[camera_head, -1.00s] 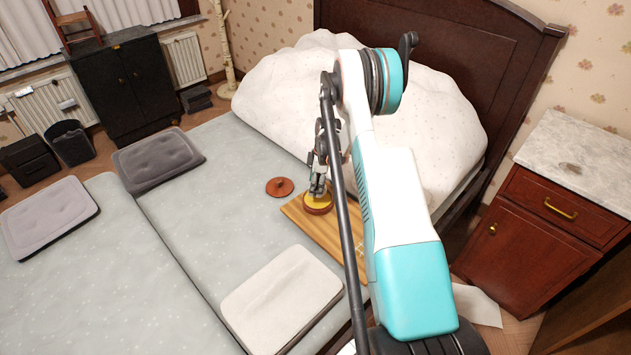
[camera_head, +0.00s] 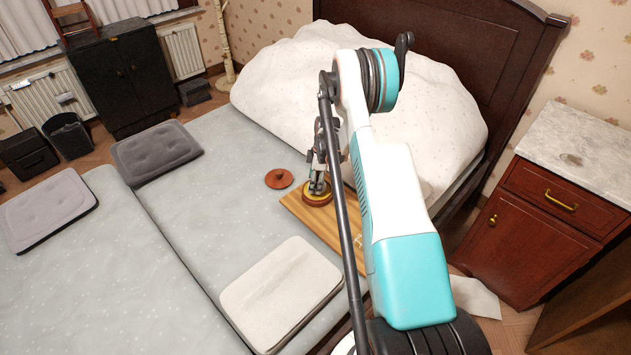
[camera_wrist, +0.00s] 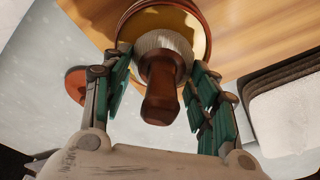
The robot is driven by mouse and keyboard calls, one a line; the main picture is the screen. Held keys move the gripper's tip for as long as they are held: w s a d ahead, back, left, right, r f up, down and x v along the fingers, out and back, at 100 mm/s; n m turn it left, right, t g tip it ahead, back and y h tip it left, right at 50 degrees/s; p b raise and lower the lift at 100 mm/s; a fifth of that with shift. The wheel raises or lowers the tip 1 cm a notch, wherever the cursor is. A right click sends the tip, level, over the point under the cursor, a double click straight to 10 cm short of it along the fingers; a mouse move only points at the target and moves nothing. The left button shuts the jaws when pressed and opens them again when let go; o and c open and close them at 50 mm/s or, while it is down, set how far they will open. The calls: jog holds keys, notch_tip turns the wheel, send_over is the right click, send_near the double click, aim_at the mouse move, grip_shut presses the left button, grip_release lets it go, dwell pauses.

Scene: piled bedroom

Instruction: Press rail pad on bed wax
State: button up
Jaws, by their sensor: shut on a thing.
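The rail pad (camera_wrist: 163,85) has a dark brown turned wooden handle and a pale, bristly collar. My gripper (camera_wrist: 162,62) has its green-lined fingers on both sides of the pad and is shut on it. The pad stands over the yellow wax (camera_wrist: 198,22) in a round reddish-brown tin. In the head view this tin (camera_head: 317,199) sits on a wooden board on the bed, right under my gripper (camera_head: 318,184). The pad's underside is hidden, so I cannot tell whether it touches the wax.
A reddish-brown disc, like a lid (camera_head: 279,178), lies left of the board (camera_head: 318,224). A pale cushion (camera_head: 281,290) lies in front. A bunched white duvet (camera_head: 285,85) rises behind. A marble-topped nightstand (camera_head: 570,155) stands right.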

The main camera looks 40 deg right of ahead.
jog(key=shift+f+b, duration=0.55)
jog(key=shift+b, duration=0.2)
dwell(2.1)
jog(key=shift+r+p, duration=1.3)
jog(key=shift+r, duration=2.25)
